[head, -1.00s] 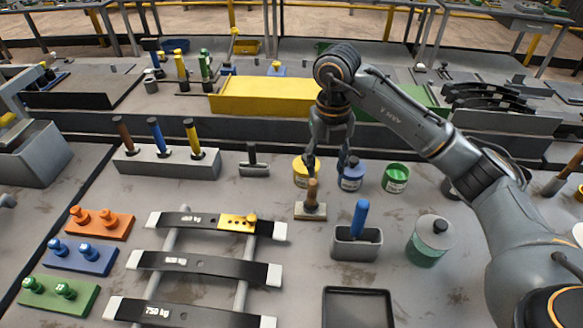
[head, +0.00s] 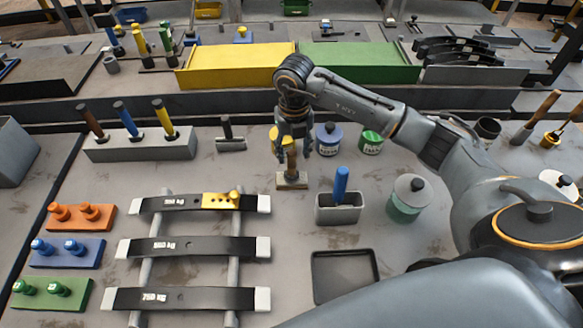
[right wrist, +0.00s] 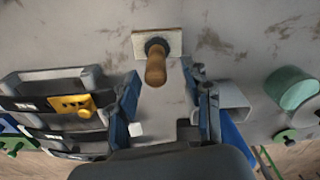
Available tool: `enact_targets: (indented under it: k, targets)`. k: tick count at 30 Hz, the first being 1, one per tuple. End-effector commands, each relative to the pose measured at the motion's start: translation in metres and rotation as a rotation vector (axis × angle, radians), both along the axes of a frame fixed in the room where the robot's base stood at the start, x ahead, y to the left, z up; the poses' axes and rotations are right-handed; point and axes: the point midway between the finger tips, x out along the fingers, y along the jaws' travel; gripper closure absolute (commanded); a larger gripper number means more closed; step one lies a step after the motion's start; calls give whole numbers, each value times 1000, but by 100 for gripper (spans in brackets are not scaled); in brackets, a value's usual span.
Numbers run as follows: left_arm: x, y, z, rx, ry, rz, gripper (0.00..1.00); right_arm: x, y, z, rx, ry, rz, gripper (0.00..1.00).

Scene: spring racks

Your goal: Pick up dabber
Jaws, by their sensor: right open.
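The dabber, with a round wooden handle on a flat, pale rectangular pad, stands upright on the bench in the head view (head: 291,181). It also shows in the right wrist view (right wrist: 156,65), with its handle pointing toward the camera. My right gripper (head: 294,150) is open, its fingers pointing down around the top of the handle in the head view. In the right wrist view the open right gripper (right wrist: 163,88) has blue-grey fingers on both sides of the handle's near end; I see no contact. My left gripper is not in view.
A grey holder (head: 338,208) with a blue handle stands right of the dabber. Yellow (head: 275,140), blue (head: 328,140) and green (head: 371,143) pots stand behind. A lidded green jar (head: 408,200) stands farther right. A weight rack (head: 190,246) lies left. A black tray (head: 345,275) is in front.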

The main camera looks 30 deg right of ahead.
Motion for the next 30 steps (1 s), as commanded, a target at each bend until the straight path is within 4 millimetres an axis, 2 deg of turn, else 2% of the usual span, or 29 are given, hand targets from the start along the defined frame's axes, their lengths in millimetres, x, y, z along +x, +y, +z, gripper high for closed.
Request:
enact_targets:
  k: [1,3,7,15,16,17,23,30]
  targets:
    - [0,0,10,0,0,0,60,1,3,-4,1,6,-1,51]
    - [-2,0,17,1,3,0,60,4,4,-15,1,5,0,51]
    - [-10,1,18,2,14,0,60,4,4,-32,1,3,-1,51]
    - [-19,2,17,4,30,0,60,4,4,-39,0,0,0,51]
    - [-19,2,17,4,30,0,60,4,3,-39,0,0,0,53]
    - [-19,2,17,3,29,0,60,5,3,-38,0,0,0,59]
    - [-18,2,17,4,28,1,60,5,3,-38,0,0,0,99]
    - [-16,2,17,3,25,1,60,5,3,-38,0,0,0,100]
